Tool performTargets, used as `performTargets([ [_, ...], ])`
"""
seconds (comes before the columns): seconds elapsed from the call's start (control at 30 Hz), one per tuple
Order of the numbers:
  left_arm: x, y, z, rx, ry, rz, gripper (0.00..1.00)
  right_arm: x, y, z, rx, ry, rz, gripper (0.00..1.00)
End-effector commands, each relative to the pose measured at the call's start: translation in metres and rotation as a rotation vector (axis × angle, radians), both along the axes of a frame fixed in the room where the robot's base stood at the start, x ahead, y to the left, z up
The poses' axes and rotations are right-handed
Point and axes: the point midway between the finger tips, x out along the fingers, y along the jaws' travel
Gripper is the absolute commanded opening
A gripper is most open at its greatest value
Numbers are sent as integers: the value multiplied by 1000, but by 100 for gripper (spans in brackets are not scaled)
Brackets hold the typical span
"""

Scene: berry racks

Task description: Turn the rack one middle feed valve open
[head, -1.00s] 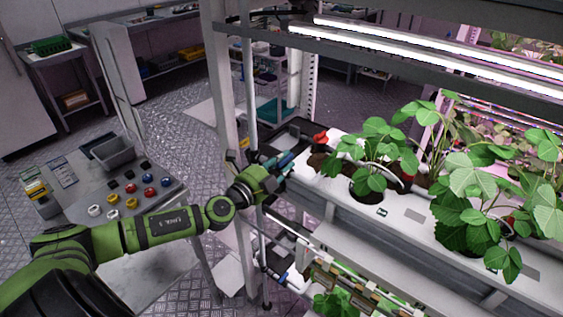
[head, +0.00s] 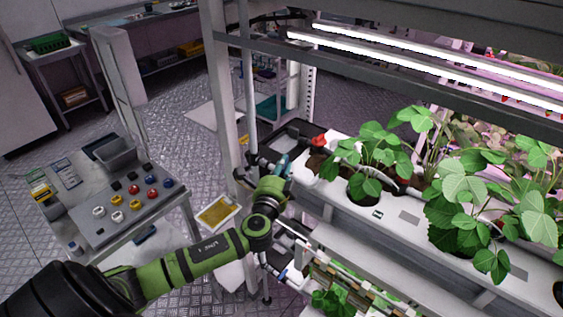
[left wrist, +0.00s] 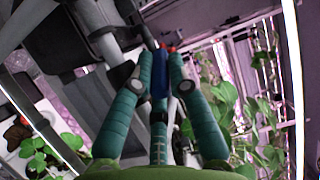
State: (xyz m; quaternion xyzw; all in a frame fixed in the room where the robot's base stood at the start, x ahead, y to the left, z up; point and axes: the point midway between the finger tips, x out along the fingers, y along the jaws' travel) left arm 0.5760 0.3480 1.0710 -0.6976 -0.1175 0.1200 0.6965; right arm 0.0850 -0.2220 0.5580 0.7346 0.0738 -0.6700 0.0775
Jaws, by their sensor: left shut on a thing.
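My left gripper (head: 283,165) is at the near left end of the rack's white growing trough (head: 410,215), beside the upright pipe. In the left wrist view its teal fingers (left wrist: 158,72) close around a blue handle (left wrist: 160,84), which looks like the feed valve's lever. In the head view the gripper and wrist hide this handle and the valve body, so I cannot tell its exact angle. A red part (head: 319,140) shows just beyond the gripper at the trough's end; it stays clear of the fingers. My right gripper is not in view.
Strawberry plants (head: 372,150) grow in the trough to the right. The rack's upright post (head: 223,90) and a pipe (head: 248,80) stand close to the gripper. A grey bench (head: 75,205) with several coloured knobs is at the left.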

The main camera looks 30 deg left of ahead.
Motion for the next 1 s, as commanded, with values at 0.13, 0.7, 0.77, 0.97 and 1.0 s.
performTargets([
  [0.13,2,-4,-2,-9,-4,144,0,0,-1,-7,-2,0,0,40],
  [0.7,7,-8,-5,-3,-3,659,0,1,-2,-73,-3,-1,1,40],
  [0.77,8,-8,-5,-1,-4,701,0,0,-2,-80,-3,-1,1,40],
  [0.97,9,-8,-3,1,-4,815,0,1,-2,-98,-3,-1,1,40],
  [1.0,9,-8,-2,2,-4,831,0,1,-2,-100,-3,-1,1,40],
])
